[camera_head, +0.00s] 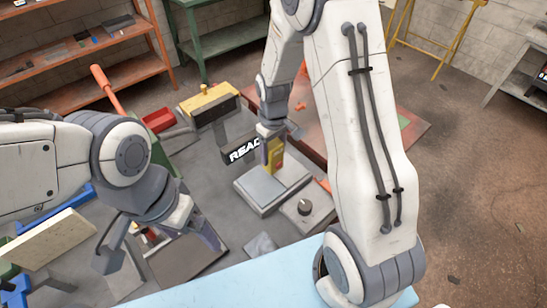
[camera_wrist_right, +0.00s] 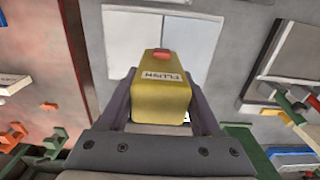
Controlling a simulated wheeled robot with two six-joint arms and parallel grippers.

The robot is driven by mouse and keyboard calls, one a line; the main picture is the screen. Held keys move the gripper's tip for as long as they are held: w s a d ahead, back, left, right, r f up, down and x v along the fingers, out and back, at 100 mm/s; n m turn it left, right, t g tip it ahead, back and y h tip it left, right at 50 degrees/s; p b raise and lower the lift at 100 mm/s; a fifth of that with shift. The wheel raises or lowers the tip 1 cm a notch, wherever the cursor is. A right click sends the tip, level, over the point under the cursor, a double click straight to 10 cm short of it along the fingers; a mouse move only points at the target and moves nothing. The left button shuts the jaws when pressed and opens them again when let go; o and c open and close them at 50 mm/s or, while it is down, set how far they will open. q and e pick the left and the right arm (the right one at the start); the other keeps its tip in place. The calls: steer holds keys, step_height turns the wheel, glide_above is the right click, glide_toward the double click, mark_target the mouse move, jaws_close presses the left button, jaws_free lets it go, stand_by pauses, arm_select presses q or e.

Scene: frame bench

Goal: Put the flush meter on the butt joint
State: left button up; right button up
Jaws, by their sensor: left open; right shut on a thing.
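The flush meter (camera_head: 274,155) is a yellow block with a red button; its FLUSH label faces up in the right wrist view (camera_wrist_right: 160,95). My right gripper (camera_head: 270,142) is shut on it, one finger on each side. The butt joint (camera_head: 268,187) is two pale grey plates side by side on a grey base. The meter is at the far side of these plates in the head view. In the right wrist view the plates' seam (camera_wrist_right: 163,30) runs up behind the meter. Whether the meter touches them I cannot tell. My left gripper (camera_head: 157,250) is open and empty at the lower left.
A black READ sign (camera_head: 241,153) stands beside the meter, partly hidden. A small box with a black knob (camera_head: 305,208) is right of the plates. A yellow-topped block (camera_head: 209,104) is behind. Blue and green fixtures crowd the left; a pale blue surface (camera_head: 235,285) is in front.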

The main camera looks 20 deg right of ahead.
mark_target(273, 161)
step_height(273, 161, down, 3)
steer(key=shift+f+p, duration=0.1)
steer(key=shift+p, duration=0.6)
steer(key=shift+f, duration=0.4)
steer(key=shift+f, duration=0.1)
steer(key=shift+f, duration=0.2)
steer(key=o, duration=1.5)
steer(key=shift+r, duration=0.1)
steer(key=shift+r, duration=0.1)
